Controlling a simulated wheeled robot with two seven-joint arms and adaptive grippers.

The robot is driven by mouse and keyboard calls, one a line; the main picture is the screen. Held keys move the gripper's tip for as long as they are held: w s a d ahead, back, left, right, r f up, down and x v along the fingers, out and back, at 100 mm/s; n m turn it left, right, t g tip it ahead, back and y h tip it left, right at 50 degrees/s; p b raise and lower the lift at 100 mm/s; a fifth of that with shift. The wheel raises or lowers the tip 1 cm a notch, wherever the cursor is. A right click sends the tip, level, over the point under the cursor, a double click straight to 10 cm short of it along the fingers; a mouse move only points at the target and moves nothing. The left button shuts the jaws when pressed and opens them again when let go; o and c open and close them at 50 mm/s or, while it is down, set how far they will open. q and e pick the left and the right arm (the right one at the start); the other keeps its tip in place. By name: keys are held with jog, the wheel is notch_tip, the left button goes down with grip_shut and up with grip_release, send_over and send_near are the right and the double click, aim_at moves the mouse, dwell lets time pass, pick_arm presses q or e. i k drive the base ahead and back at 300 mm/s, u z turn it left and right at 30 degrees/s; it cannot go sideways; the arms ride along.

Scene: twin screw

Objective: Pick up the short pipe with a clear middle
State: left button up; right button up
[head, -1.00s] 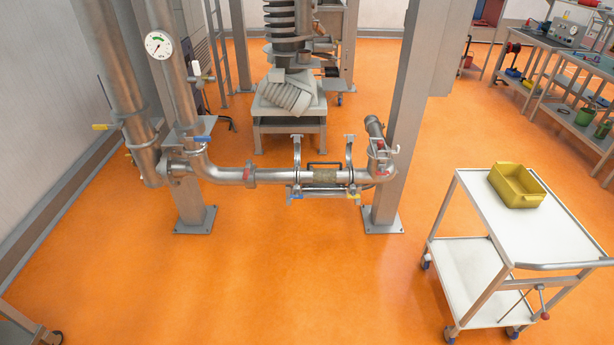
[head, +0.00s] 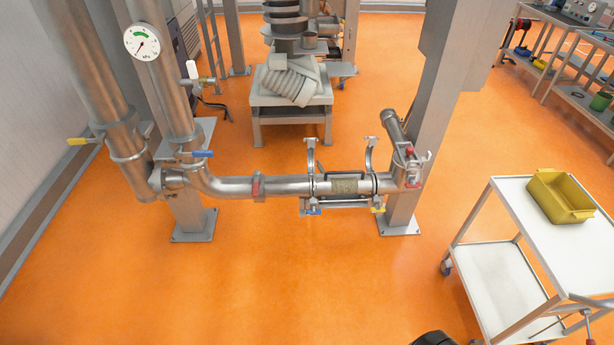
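The short pipe with a clear middle (head: 344,187) sits in the horizontal steel pipe run in the head view, right of centre. Its middle shows a speckled brownish fill. A clamp with a raised, curved arm stands at each end: the left clamp (head: 312,180) and the right clamp (head: 372,178). A blue handle (head: 313,211) hangs below the left one and a yellow handle (head: 378,210) below the right one. A dark bracket lies behind the pipe. Neither of my grippers shows clearly, and nothing touches the pipe from my side.
A white two-shelf cart (head: 508,205) stands at the right with a yellow bin (head: 560,196) on top. Steel posts flank the pipe run. The orange floor (head: 300,280) in front is clear. A dark rounded part cuts the bottom edge, too cropped to identify.

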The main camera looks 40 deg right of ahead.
aim_at(362, 185)
jog(key=i, duration=0.85)
jog(key=z, duration=0.2)
